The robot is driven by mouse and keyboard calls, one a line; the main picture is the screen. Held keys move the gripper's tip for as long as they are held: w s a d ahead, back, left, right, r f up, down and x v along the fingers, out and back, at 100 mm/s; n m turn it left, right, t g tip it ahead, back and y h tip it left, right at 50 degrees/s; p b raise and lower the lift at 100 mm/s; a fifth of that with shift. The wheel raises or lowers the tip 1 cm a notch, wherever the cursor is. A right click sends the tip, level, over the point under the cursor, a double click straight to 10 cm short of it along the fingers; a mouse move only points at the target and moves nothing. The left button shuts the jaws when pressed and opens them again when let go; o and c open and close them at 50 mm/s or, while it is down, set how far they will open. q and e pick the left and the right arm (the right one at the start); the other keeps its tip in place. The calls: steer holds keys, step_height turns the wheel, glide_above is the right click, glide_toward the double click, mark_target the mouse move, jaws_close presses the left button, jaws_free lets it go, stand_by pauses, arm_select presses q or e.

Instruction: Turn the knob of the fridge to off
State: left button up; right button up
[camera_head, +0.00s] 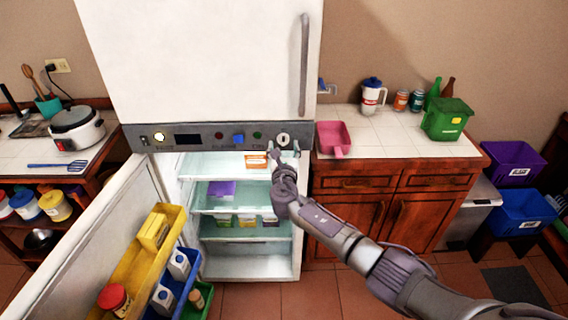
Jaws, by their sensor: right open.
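The white fridge (200,60) stands in the middle, with a grey control panel (205,132) across it between the upper door and the open lower compartment. A round white knob (283,139) is at the panel's right end. A small blue part (238,139) and a yellowish round part (159,137) are also on the panel; the knob's setting is too small to read. My right gripper (284,151) is open, with its fingers just below and around the knob; I cannot tell whether they touch it. My left gripper is not in view.
The lower fridge door (95,240) stands open to the left, with yellow, blue and green bins on it. Shelves inside hold boxes (222,189). A right counter (400,145) holds a pink container (333,138), a jug, cans and a green bin. A rice cooker (76,127) stands at left.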

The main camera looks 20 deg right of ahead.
steer(key=v, duration=1)
steer(key=s+d+f+m+g+y+b, duration=0.15)
steer(key=s+f+m+g, duration=0.35)
steer(key=f, duration=0.9)
steer(key=s+d+f+m+g+b, duration=0.15)
steer(key=s+f+m, duration=0.4)
steer(key=f, duration=0.85)
steer(key=s+d+f+m+g+y+b, duration=0.1)
steer(key=s+f+m+g+b, duration=0.15)
steer(key=s+f, duration=0.8)
steer(key=s+f+m+g+b, duration=0.1)
steer(key=s+f+m, duration=0.5)
steer(key=s, duration=0.6)
steer(key=s+f+m+g+y+b, duration=0.1)
steer(key=s+f+m+g, duration=0.3)
steer(key=s+f, duration=0.6)
steer(key=s+f+m+g+y+b, duration=0.1)
steer(key=s+f+m, duration=0.6)
steer(key=s, duration=0.8)
steer(key=shift+s+f+m+g+b, duration=0.3)
steer(key=shift+f+g+b, duration=0.1)
steer(key=shift+f+g, duration=0.4)
steer(key=shift+d+y, duration=0.1)
steer(key=shift+y, duration=0.15)
